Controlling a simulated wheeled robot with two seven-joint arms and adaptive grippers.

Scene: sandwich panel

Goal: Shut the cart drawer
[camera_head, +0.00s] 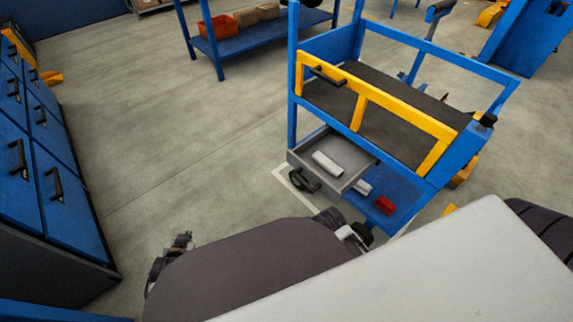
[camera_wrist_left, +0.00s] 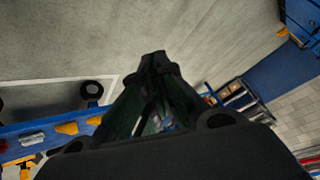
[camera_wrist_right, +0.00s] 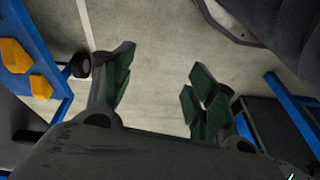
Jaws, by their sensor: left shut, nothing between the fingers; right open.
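The cart (camera_head: 372,113) has a blue frame with yellow rails.
A blue drawer cabinet (camera_head: 42,150) stands at the left. A red item (camera_head: 384,205) lies on the cart's lower blue shelf. A rack (camera_head: 240,45) with bins is at the back. The floor between cabinet and cart is clear.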

